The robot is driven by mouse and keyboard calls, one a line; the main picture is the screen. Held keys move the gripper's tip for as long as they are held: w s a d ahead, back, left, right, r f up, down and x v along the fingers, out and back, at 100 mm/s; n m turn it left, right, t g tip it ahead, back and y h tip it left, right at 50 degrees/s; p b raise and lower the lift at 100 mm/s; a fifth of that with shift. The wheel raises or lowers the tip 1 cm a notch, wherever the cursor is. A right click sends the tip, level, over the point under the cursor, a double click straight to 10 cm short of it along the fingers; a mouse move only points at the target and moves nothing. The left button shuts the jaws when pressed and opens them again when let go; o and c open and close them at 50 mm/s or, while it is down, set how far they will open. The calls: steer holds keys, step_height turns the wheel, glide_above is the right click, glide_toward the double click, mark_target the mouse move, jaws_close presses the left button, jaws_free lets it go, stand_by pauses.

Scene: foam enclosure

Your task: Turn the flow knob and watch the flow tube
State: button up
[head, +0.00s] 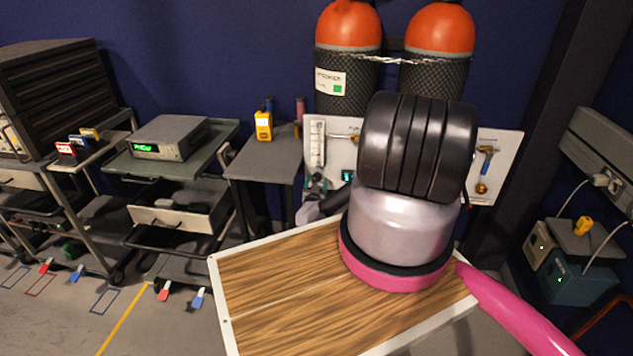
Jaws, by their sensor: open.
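The flow tube (318,145) is a clear upright tube on the left end of a white wall panel (499,150), below the orange-topped cylinders. It is too small here to read a level. The flow knob cannot be made out clearly; the area just below the tube is crowded by my arm's end. My large black, silver and pink arm covers the middle of the panel. My gripper (316,186) shows only as a small dark and grey shape at the panel's lower left, close under the tube. It is open; whether it touches the knob cannot be told.
Two orange-topped cylinders (348,28) stand behind the panel, with a chain across them. A wood-topped board (270,290) fills the near foreground. A grey bench with a yellow meter (263,125) is left of the panel. Blue-grey boxes (578,275) stand at the right.

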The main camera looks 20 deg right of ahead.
steer(key=shift+w+d, duration=0.2)
steer(key=shift+w, duration=0.1)
jaws_close()
